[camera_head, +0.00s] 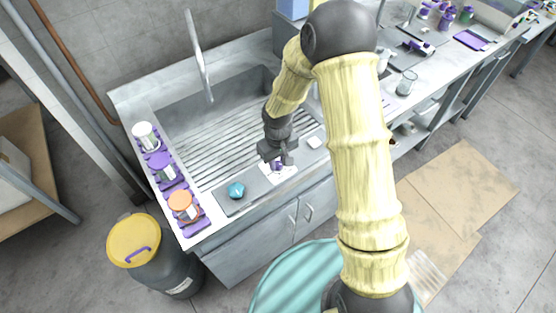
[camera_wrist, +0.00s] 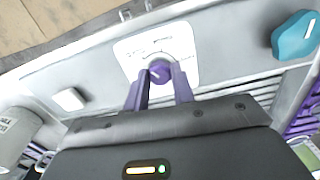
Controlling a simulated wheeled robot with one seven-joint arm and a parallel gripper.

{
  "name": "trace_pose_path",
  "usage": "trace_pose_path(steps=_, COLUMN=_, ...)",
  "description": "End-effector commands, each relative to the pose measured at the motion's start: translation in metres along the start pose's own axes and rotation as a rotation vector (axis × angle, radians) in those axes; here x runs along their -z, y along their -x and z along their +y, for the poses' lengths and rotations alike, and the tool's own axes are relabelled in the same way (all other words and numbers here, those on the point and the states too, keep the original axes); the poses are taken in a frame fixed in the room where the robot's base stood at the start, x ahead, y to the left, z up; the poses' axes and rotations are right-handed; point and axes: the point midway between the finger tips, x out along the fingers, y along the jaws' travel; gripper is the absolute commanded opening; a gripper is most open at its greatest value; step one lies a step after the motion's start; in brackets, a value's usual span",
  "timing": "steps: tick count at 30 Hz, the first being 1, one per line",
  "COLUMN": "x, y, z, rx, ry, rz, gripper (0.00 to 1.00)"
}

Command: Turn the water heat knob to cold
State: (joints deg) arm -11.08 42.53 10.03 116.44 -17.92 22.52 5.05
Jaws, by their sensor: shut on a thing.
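The water heat knob is a small round purple knob (camera_wrist: 160,71) with a light pointer line, set in a white dial plate (camera_wrist: 127,50) with printed marks on the sink's front panel. My gripper (camera_wrist: 160,82) is shut on the purple knob, one purple finger on each side of it. In the head view my gripper (camera_head: 279,161) reaches down to the panel at the front of the sink and hides most of the knob. The dial's print is too small to read.
A teal knob (camera_head: 236,190) sits left of the dial plate, and it shows at right in the wrist view (camera_wrist: 295,35). A white square button (camera_head: 314,142) lies to the right. Several jars stand in a purple rack (camera_head: 177,184) at the sink's left edge. A lidded bin (camera_head: 134,240) stands below.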

Motion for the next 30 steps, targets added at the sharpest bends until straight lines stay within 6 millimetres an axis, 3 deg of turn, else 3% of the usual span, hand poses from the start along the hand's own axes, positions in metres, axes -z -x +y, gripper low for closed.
trace_pose_path(steps=20, x=0.0015, y=0.0013, z=0.0003, rx=-0.001, ry=0.086, rz=0.005, gripper=0.02)
trace_pose_path(steps=21, x=0.0015, y=0.0013, z=0.0003, rx=-0.001, ry=0.086, rz=0.005, gripper=0.33)
trace_pose_path(steps=23, x=0.0014, y=0.0012, z=0.0003, rx=-0.001, ry=0.086, rz=0.004, gripper=0.44)
trace_pose_path(steps=30, x=0.0007, y=0.0005, z=0.0001, rx=0.000, ry=0.085, rz=0.002, gripper=0.47)
